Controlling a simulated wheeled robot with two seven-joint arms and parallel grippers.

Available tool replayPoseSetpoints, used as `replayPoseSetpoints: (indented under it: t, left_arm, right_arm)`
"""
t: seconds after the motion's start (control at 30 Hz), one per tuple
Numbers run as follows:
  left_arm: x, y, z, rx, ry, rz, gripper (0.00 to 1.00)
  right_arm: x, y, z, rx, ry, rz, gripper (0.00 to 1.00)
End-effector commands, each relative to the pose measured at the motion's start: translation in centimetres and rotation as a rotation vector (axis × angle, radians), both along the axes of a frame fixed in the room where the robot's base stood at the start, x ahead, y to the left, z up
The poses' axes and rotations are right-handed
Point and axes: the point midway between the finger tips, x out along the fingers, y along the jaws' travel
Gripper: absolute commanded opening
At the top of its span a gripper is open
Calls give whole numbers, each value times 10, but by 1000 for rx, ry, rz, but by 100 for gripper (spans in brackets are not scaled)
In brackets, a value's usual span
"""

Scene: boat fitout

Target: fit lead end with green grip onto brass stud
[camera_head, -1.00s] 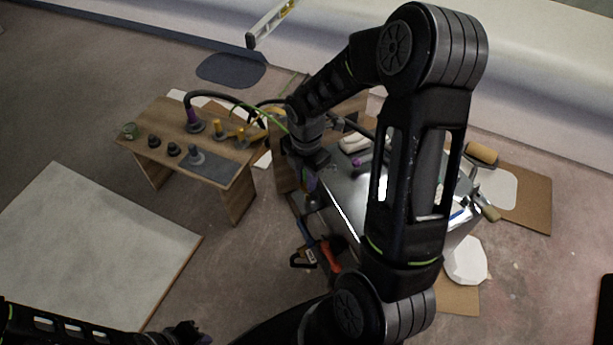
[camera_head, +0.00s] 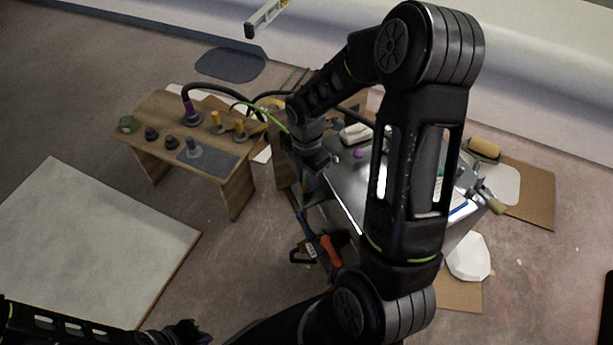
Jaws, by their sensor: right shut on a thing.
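My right gripper (camera_head: 316,170) is beside the right end of the small wooden bench, at the near left edge of the shiny metal box. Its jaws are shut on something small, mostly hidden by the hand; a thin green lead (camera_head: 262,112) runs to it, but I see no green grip. Yellow brass-coloured posts (camera_head: 216,121) stand on the bench; I cannot tell which is the stud. A dark lead end with a purple grip (camera_head: 190,110) stands upright on a grey base at the bench's back left. My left gripper (camera_head: 188,334) is low at the bottom edge, its jaws unclear.
The wooden bench (camera_head: 160,106) also bears dark knobs (camera_head: 151,133), a greenish piece (camera_head: 127,124) and a grey mat (camera_head: 222,162). The metal box (camera_head: 342,188) carries tools. An orange-handled tool (camera_head: 331,250) is below it. A pale board (camera_head: 85,240) lies left; the floor between is clear.

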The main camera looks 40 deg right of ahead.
Motion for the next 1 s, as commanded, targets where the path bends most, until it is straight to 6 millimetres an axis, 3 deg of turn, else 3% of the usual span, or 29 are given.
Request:
replayPoseSetpoints:
  t: [0.63, 1.0]
  left_arm:
    - [0, 0, 1, 0, 0, 0, 0]
    - [0, 0, -6, 0, 0, 0, 0]
  right_arm:
    - [0, 0, -2, 0, 0, 0, 0]
    - [0, 0, -13, 0, 0, -1, 0]
